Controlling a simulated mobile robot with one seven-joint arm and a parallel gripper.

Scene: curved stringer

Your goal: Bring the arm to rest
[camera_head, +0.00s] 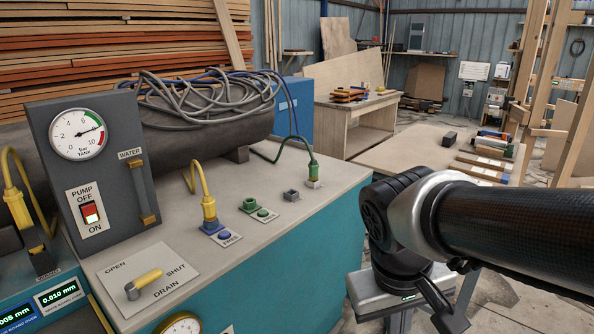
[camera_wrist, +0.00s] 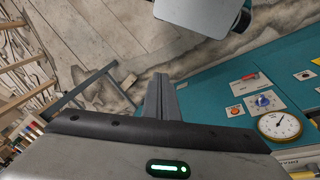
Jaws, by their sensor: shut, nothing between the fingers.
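My arm (camera_head: 500,225) reaches in from the right edge in the head view, its black tube ending in a pale and black joint. Below that joint hangs my gripper's pale housing with a small green light, beside the teal bench's right end. Its fingers are cut off by the lower edge there. In the wrist view my gripper (camera_wrist: 161,82) shows its two grey fingers together, with nothing between them. They point toward the floor, left of the teal bench front, and touch nothing that I can see.
The teal bench (camera_head: 300,265) carries a gauge panel (camera_head: 95,165), a yellow drain lever (camera_head: 145,283) and hose fittings. A low pale table (camera_head: 410,155) with stacked pieces stands behind my arm. In the wrist view a gauge (camera_wrist: 280,125) and blue knob (camera_wrist: 263,101) are on the bench front.

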